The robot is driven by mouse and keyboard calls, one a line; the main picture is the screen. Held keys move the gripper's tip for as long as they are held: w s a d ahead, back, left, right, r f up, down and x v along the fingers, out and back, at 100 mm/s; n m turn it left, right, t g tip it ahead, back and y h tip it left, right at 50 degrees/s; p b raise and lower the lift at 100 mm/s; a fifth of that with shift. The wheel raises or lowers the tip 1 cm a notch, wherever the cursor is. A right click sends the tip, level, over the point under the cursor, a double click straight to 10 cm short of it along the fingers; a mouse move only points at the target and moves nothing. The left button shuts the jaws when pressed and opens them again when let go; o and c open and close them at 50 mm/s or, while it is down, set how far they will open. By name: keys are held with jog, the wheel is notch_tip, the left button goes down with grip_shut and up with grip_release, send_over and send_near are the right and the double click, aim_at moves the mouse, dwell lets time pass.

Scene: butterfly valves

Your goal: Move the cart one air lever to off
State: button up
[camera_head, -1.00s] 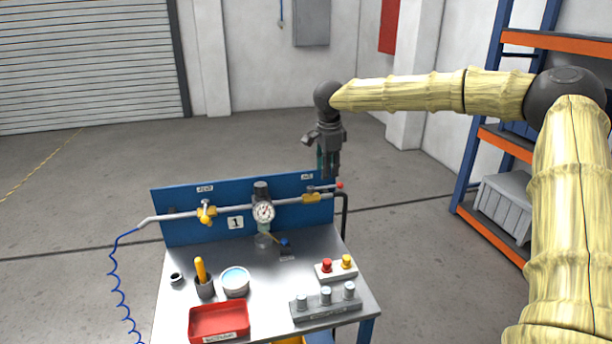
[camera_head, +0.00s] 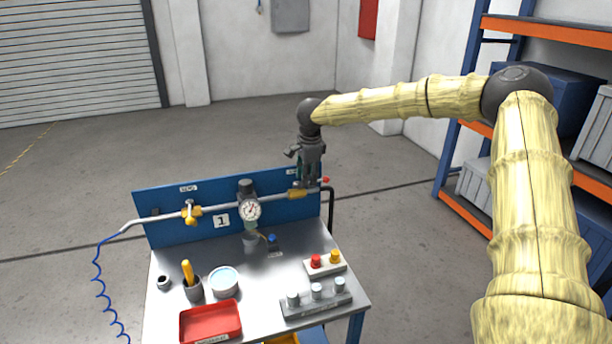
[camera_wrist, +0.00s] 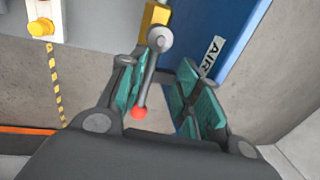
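The air lever is a grey handle with a red tip (camera_wrist: 138,112) on a yellow valve body (camera_wrist: 155,15), beside the AIR label (camera_wrist: 212,57) on the blue panel. In the head view the red tip (camera_head: 326,180) shows just right of my gripper, at the right end of the pipe on cart one's panel (camera_head: 165,231). My gripper (camera_wrist: 163,95) is open, with its green pads apart. The lever lies between the pads in the wrist view, nearer the left pad. I cannot tell whether they touch. In the head view my gripper (camera_head: 308,182) covers part of the lever and label.
The pipe also carries a gauge (camera_head: 250,210) and a second yellow valve (camera_head: 191,214) at left. On the cart's top are a red tray (camera_head: 210,322), a button box (camera_head: 326,266) and a block with grey knobs (camera_head: 316,303). Shelving (camera_head: 455,185) stands at right.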

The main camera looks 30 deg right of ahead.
jog(key=shift+s+f, duration=0.1)
jog(key=shift+s, duration=0.25)
jog(key=shift+s+d+r, duration=0.1)
jog(key=shift+s+r, duration=0.3)
jog(key=shift+s, duration=0.3)
jog(key=shift+w+f, duration=0.4)
jog(key=shift+w, duration=0.1)
jog(key=shift+w+f, duration=0.15)
jog(key=shift+w, duration=0.1)
jog(key=c, duration=0.3)
jog(key=shift+s, duration=0.1)
jog(key=c, duration=0.4)
jog(key=shift+s+r, duration=0.2)
jog(key=shift+r, duration=0.05)
